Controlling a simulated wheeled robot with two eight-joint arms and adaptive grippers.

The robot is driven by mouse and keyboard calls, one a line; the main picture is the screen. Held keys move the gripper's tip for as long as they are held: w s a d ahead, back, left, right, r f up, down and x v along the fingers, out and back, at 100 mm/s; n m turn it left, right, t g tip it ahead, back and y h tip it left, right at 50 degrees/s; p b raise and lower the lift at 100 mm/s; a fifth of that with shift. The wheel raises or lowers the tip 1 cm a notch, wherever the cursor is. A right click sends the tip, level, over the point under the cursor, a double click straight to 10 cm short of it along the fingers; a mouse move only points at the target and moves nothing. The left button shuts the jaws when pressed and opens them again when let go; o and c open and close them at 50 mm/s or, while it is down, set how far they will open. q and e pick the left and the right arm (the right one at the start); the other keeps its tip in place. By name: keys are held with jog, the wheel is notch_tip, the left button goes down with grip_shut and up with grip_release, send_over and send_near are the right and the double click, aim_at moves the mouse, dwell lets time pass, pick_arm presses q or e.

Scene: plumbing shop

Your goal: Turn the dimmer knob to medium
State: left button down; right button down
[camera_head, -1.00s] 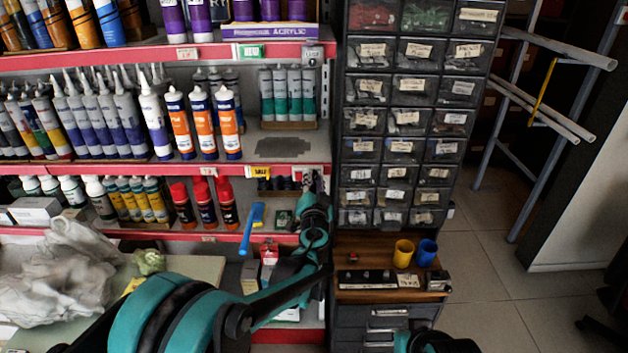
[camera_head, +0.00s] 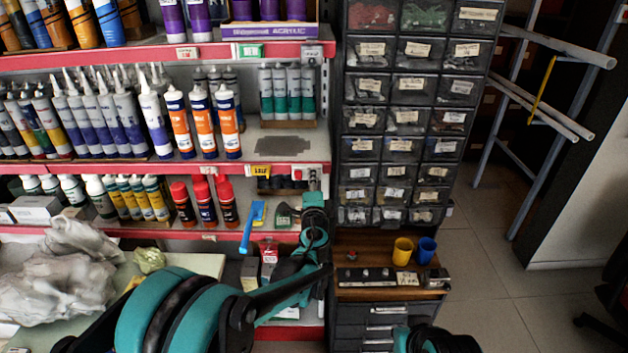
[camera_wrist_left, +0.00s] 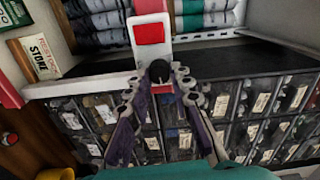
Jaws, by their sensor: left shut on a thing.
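The dimmer is a white plate (camera_wrist_left: 147,58) with a red square on it, mounted on the red shelf edge. It also shows small in the head view as a white plate (camera_head: 312,174). Its dark round knob (camera_wrist_left: 158,72) has a light mark line and sits below the red square in the wrist view. My left gripper (camera_wrist_left: 160,82) is shut on the knob, one finger on each side. In the head view my left gripper (camera_head: 313,196) is just below the plate, and the knob is hidden there. My right gripper cannot be made out.
Bottles and tubes line the shelves (camera_head: 270,130) to the left. A drawer cabinet (camera_head: 410,122) stands close on the right, with a yellow cup (camera_head: 403,251) and a blue cup (camera_head: 426,250) on the wooden top below. A blue-handled tool (camera_head: 252,226) hangs left of my left gripper.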

pick_arm(q)
jog(key=shift+m, duration=0.5)
jog(key=c, duration=1.6)
grip_release()
jog(key=s, duration=1.2)
